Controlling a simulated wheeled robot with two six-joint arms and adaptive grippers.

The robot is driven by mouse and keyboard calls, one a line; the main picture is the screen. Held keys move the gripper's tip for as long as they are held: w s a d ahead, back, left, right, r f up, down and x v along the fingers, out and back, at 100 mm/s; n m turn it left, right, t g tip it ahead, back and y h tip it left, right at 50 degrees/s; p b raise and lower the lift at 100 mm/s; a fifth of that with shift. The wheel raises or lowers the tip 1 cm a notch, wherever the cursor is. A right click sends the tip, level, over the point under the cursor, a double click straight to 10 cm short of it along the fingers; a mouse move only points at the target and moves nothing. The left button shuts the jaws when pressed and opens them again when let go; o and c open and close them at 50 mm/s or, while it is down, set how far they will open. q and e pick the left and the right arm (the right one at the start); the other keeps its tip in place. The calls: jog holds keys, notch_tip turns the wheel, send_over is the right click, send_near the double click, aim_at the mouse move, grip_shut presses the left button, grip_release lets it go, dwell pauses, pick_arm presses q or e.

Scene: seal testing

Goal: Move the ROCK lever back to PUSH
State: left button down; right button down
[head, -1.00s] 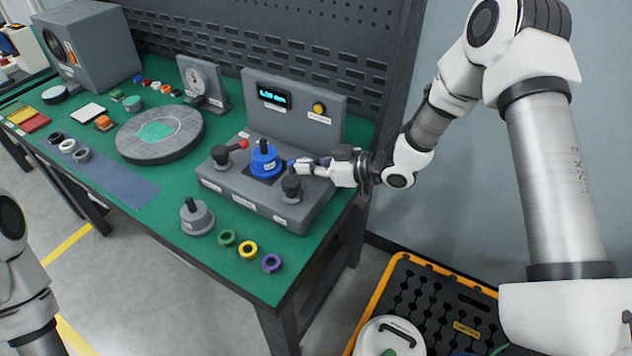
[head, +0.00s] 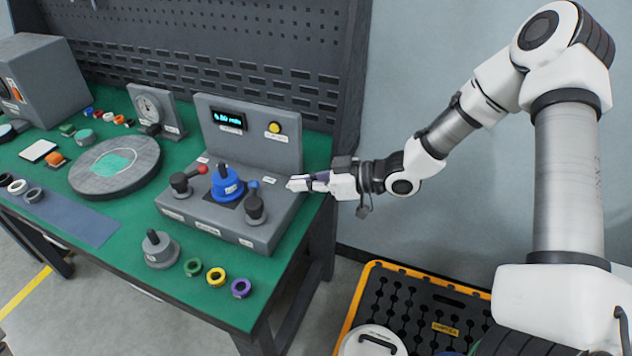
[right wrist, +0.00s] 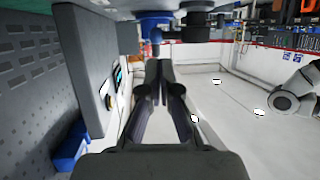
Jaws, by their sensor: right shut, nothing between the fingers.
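The grey test console (head: 278,222) carries two levers whose labels are too small to read, so I cannot tell by name which is ROCK. The left lever has a red knob (head: 202,169) on a dark post; the right has a blue knob (head: 253,184) by a dark post (head: 255,208). A blue fixture (head: 226,184) stands between them. My right gripper (head: 289,184) is shut and empty, to the right of the blue knob with a gap. In the right wrist view its fingers (right wrist: 158,68) are together, with blue parts (right wrist: 155,21) ahead. My left gripper is out of view.
A panel with a display (head: 228,120) and yellow button (head: 274,127) rises behind the levers. A perforated board (head: 200,60) backs the bench. Free space lies right of the console.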

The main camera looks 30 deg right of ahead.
jog(key=shift+v, duration=1.8)
